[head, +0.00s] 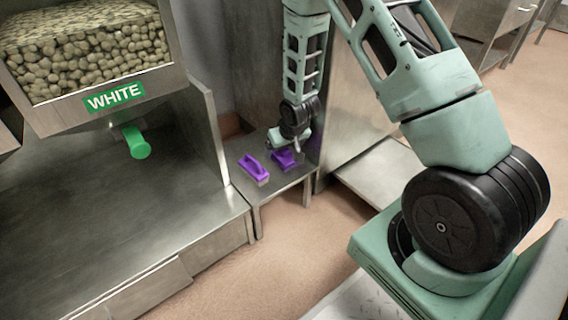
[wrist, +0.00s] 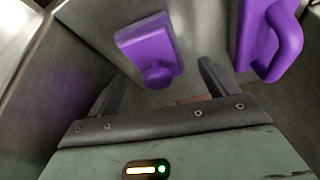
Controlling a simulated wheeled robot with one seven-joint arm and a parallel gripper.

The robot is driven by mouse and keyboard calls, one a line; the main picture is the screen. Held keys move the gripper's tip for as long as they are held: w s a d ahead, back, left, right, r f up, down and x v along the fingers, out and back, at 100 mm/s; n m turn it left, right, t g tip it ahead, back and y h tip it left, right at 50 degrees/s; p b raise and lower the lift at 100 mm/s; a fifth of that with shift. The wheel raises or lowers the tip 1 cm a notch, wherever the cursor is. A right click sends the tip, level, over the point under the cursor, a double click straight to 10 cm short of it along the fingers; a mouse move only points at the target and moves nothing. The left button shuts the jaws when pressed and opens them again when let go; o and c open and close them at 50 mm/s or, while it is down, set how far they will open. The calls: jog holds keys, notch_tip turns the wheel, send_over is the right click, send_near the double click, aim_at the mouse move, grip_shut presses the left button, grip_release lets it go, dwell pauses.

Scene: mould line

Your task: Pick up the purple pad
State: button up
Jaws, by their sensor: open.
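A flat purple pad with a round knob (wrist: 147,44) lies on the small metal shelf (head: 279,187). In the head view the pad (head: 287,160) is partly hidden below my gripper (head: 283,147). The pad's knob shows in the gap between the fingertips, with the plate farther up the picture. The gripper appears above the pad; I cannot tell the exact height.
A purple brush-like tool with a loop handle (head: 254,168) lies left of the pad; in the wrist view this tool (wrist: 268,38) is at the right. Metal walls stand close around the shelf. A hopper labelled WHITE (head: 115,96) with a green spout (head: 136,142) is at left.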

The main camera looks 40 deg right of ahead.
jog(key=shift+b+x, duration=0.4)
jog(key=shift+x, duration=0.75)
jog(key=shift+r, duration=0.1)
jog(key=c, duration=1.1)
jog(key=shift+r+p, duration=0.85)
jog(key=shift+p, duration=0.05)
jog(key=shift+p+v, duration=1.2)
jog(key=shift+s+a+f+p, duration=0.1)
jog(key=shift+s+a+p, duration=0.35)
jog(key=shift+s+p, duration=1.55)
jog(key=shift+s+a+f+p, duration=0.1)
jog(key=shift+s+a+p, duration=0.35)
jog(key=shift+s, duration=3.15)
jog(key=shift+s+a+p, duration=0.5)
jog(key=shift+s+p, duration=0.55)
jog(key=shift+s, duration=1.8)
